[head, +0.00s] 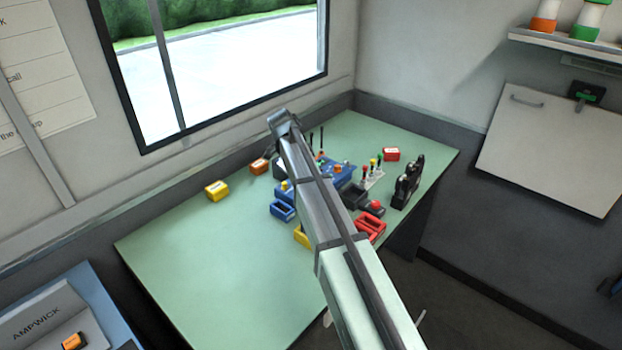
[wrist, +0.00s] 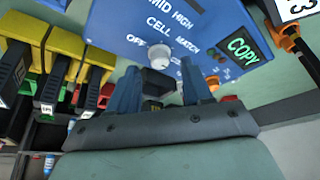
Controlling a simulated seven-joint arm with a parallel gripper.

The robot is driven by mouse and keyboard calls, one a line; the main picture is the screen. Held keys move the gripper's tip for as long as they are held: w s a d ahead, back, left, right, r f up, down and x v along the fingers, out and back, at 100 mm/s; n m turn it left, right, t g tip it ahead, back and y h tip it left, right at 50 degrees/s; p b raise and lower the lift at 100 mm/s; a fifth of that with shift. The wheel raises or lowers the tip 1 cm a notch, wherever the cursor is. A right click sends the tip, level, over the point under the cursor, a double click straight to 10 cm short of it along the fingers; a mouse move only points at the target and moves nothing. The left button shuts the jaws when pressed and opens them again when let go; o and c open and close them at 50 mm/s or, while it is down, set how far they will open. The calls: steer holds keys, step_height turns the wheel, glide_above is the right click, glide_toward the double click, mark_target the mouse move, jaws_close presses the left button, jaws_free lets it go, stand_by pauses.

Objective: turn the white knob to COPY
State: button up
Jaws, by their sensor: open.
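The white knob (wrist: 160,57) shows in the wrist view on a blue panel (wrist: 115,20). Labels OFF, CELL, MID, HIGH and MATCH are printed around it. I cannot tell which label the knob points at. A dark plate with green COPY lettering (wrist: 241,50) is on the panel's right side. My gripper (wrist: 163,82) is open, its two blue-grey fingers apart, just below the knob in the picture. The knob appears beyond the gap between the fingertips, with no visible contact. A dark block lies between the fingers. In the head view my arm partly hides the blue unit (head: 345,170).
Yellow and black parts (wrist: 62,62) crowd the wrist view's left; an orange connector (wrist: 287,44) is at right. The table's left front is clear.

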steer(key=v, duration=1.1)
steer(key=shift+r, duration=0.3)
